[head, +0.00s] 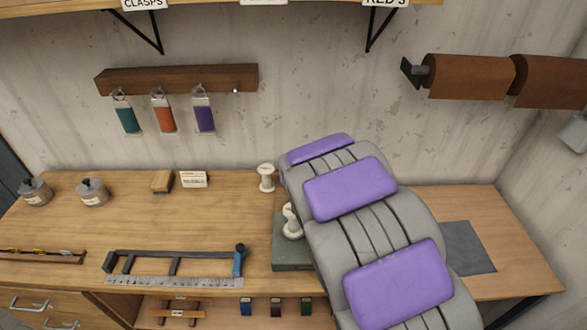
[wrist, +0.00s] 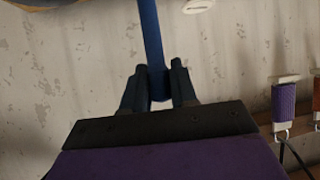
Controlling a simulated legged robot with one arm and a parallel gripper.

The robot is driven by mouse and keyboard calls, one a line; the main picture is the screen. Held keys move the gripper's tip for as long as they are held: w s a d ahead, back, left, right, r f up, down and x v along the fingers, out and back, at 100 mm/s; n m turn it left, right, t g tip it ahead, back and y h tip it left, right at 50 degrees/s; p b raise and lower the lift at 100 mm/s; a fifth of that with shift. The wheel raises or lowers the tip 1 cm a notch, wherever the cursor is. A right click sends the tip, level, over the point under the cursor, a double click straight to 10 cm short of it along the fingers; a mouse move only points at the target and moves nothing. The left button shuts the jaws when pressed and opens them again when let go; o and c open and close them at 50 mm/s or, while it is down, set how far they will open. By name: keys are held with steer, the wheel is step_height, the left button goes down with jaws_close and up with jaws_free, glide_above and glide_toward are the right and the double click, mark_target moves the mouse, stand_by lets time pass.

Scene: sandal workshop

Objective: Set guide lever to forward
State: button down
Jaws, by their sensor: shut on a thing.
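In the wrist view, a blue bar (wrist: 152,45), which looks like the guide lever, runs down from the top edge to between the two dark fingers of my gripper (wrist: 157,84). The fingers are shut on its end. In the head view my grey and purple arm covers the gripper and this bar. A green base (head: 291,256) with a white spool-like part (head: 291,222) shows beside my arm, partly hidden. The lever's setting cannot be read from these views.
A dark frame with a ruler (head: 175,281) and a blue end piece (head: 238,263) lies on the wooden bench (head: 110,225). A white spool (head: 266,178) stands at the back. Colour swatches hang from a wall rack (head: 177,79). Brown rolls (head: 468,77) hang at right.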

steer(key=shift+s+f, duration=0.15)
steer(key=shift+s, duration=0.15)
steer(key=c, duration=1)
jaws_free()
steer(key=shift+a, duration=0.1)
steer(key=shift+f+b+v, duration=0.15)
steer(key=shift+b+v, duration=0.8)
steer(key=shift+v, duration=3.4)
steer(key=shift+f+b+v, duration=0.15)
steer(key=shift+b+v, duration=0.75)
steer(key=shift+v, duration=3.45)
steer(key=shift+s+a, duration=0.1)
steer(key=shift+s, duration=0.05)
